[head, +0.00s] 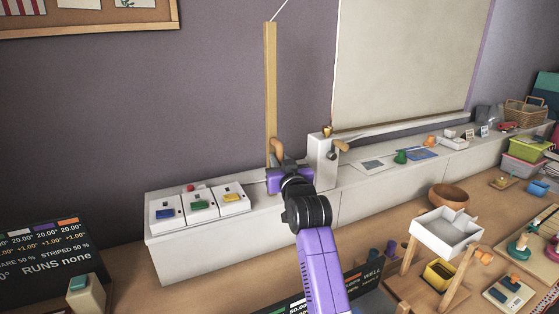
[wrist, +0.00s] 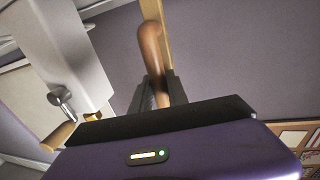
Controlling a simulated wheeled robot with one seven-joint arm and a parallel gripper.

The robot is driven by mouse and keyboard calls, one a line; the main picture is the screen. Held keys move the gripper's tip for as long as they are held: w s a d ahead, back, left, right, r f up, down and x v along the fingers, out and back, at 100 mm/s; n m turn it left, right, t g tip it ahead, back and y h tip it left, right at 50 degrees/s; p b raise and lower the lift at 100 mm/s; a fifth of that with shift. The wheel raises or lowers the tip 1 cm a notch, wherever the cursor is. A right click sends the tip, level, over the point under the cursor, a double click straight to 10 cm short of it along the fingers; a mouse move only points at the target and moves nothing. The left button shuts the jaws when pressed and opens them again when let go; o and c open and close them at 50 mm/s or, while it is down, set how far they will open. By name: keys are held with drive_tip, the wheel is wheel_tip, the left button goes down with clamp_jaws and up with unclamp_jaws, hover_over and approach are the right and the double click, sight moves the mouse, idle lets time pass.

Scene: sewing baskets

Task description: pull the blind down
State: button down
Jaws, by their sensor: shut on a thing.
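The pale beige blind (head: 405,60) hangs over the window at the upper right of the head view. A narrow upright wooden strip (head: 270,90) stands against the wall left of it, with a thin cord (head: 281,9) rising from its top. A curved brown wooden handle (head: 277,147) is low on the strip. My gripper (head: 279,163) is shut on this handle, its fingers hiding the handle's lower part. In the wrist view the handle (wrist: 150,45) rises from between the dark fingers (wrist: 155,92), in front of the strip.
A white block (head: 320,160) with a metal knob and wooden grip stands close right of my gripper. White switch boxes (head: 199,205) sit on the ledge to the left. A wooden bowl (head: 449,196) and a white tray stand on the table at right.

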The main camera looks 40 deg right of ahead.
drive_tip(key=c, duration=1.4)
unclamp_jaws()
drive_tip(key=shift+f, duration=0.45)
drive_tip(key=shift+o, duration=0.5)
drive_tip(key=shift+r, duration=0.15)
drive_tip(key=v, duration=0.8)
drive_tip(key=shift+w, duration=0.1)
